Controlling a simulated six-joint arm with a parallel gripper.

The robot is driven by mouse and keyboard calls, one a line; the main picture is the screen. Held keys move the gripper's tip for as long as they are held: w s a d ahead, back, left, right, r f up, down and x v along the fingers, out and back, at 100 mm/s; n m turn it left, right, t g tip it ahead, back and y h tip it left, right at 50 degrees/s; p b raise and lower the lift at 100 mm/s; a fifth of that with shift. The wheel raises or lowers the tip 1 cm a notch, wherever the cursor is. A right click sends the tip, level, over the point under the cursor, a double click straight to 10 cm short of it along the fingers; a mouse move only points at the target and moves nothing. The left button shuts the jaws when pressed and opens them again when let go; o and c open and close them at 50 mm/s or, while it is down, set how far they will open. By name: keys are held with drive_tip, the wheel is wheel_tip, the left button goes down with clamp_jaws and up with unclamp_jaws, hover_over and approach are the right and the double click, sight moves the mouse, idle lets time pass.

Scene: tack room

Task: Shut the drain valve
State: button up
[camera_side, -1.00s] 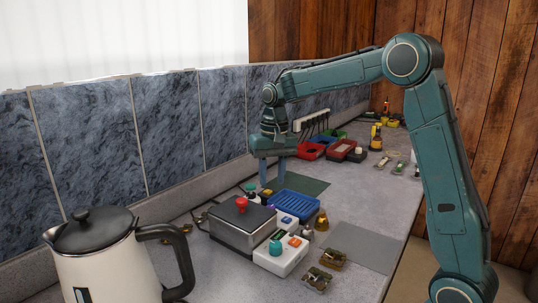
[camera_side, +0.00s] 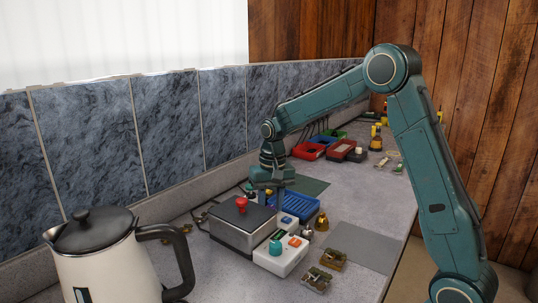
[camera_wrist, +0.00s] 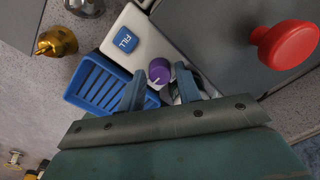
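No part marked as a drain valve is readable. A purple round knob (camera_wrist: 160,71) with a white pointer mark sits on a white panel (camera_wrist: 125,22), beside a blue button (camera_wrist: 126,40) marked FILL. My gripper (camera_wrist: 160,76) is open, its two fingertips either side of the knob in the wrist view; I cannot tell whether they touch it. Something pale behind the right finger is mostly hidden. In the side view my gripper (camera_side: 268,198) points down behind the grey metal box (camera_side: 243,230), which bears a red knob (camera_side: 241,203); the red knob also shows in the wrist view (camera_wrist: 285,45).
A blue ribbed tray (camera_side: 298,207) lies close beside my gripper. A white box with a teal knob (camera_side: 275,247) stands in front. A brass fitting (camera_side: 322,222) and a kettle (camera_side: 105,255) stand nearby. A grey mat (camera_side: 360,248) at right is bare.

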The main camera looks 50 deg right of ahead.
drive_tip(key=c, duration=0.7)
drive_tip(key=shift+n, duration=0.5)
drive_tip(key=n, duration=0.3)
drive_tip(key=shift+w+r, duration=0.1)
drive_tip(key=n, duration=0.9)
drive_tip(key=shift+a+n, duration=0.1)
drive_tip(key=shift+n, duration=0.2)
drive_tip(key=n, duration=0.4)
drive_tip(key=shift+n+g, duration=0.3)
